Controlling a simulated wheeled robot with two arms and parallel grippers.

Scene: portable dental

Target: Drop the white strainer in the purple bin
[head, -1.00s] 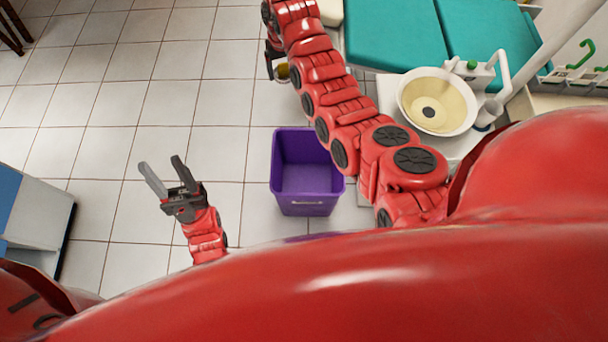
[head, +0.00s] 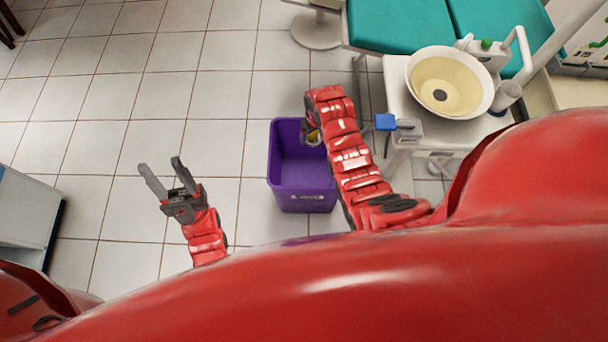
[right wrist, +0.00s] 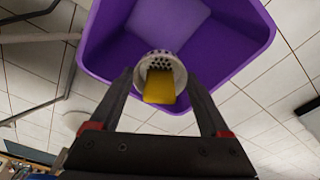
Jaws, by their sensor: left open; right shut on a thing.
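My right gripper (right wrist: 160,85) is shut on the white strainer (right wrist: 162,60), a small perforated white cup with a yellow part (right wrist: 159,87) facing the camera. In the head view the right gripper (head: 312,136) is mostly hidden by its arm, at the bin's right rim. My left gripper (head: 168,178) is open and empty, left of the bin.
A white sink basin (head: 450,82) with a cream bowl stands on a unit at the right. A teal dental chair (head: 400,22) is at the back. A blue-topped item (head: 385,122) sits by the unit's corner. The tiled floor around the left gripper is clear.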

